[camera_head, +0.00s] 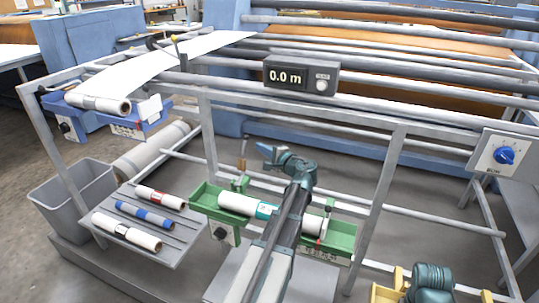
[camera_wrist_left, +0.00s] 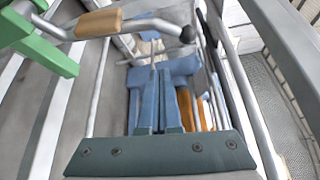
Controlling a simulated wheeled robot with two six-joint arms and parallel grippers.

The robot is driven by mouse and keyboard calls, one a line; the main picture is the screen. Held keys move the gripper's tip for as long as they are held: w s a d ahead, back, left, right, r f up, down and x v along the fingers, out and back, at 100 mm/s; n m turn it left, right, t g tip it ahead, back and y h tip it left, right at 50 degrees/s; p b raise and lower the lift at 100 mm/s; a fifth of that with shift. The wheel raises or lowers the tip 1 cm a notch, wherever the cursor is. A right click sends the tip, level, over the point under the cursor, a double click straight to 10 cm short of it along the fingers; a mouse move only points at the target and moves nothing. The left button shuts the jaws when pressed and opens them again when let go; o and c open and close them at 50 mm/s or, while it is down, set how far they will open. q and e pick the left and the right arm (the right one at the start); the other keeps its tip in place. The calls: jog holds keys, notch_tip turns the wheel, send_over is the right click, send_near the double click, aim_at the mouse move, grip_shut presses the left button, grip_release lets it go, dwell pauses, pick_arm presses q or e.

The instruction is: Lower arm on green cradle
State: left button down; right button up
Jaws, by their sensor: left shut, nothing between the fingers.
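The green cradle (camera_head: 341,238) sits on the frame in the head view, holding a white roll (camera_head: 236,204) with a teal label. An arm with a tan wooden handle (camera_head: 242,164) stands up at its far left side, on a green bracket. In the left wrist view the handle (camera_wrist_left: 99,22) is at upper left, with a grey bar ending in a dark knob, beside the green bracket (camera_wrist_left: 45,50). My left gripper (camera_head: 266,149) is above the cradle's far side, right of the handle and apart from it. Its blue fingers (camera_wrist_left: 157,70) are together and empty. My left forearm hides the cradle's middle.
A grey shelf (camera_head: 188,222) with several rolls stands left of the cradle, near a grey bin (camera_head: 75,193). A blue cradle (camera_head: 150,122) feeds a white sheet at upper left. A yellow cradle (camera_head: 384,294) is at lower right. Frame posts and rails surround the green cradle.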

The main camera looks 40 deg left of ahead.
aim_at(242, 161)
pick_arm(q)
jog(key=shift+s+a+r+p, duration=0.15)
jog(key=shift+s+a, duration=0.15)
jog(key=shift+s, duration=0.25)
jog(key=shift+s+a+r+p, duration=0.1)
jog(key=shift+s+a, duration=0.15)
jog(key=shift+s, duration=0.35)
jog(key=shift+s+a+r+p, duration=0.15)
jog(key=shift+s+a, duration=0.15)
jog(key=shift+s, duration=0.25)
pick_arm(e)
jog(key=shift+r, duration=0.3)
pick_arm(q)
jog(key=shift+f, duration=0.15)
pick_arm(e)
jog(key=shift+f, duration=0.1)
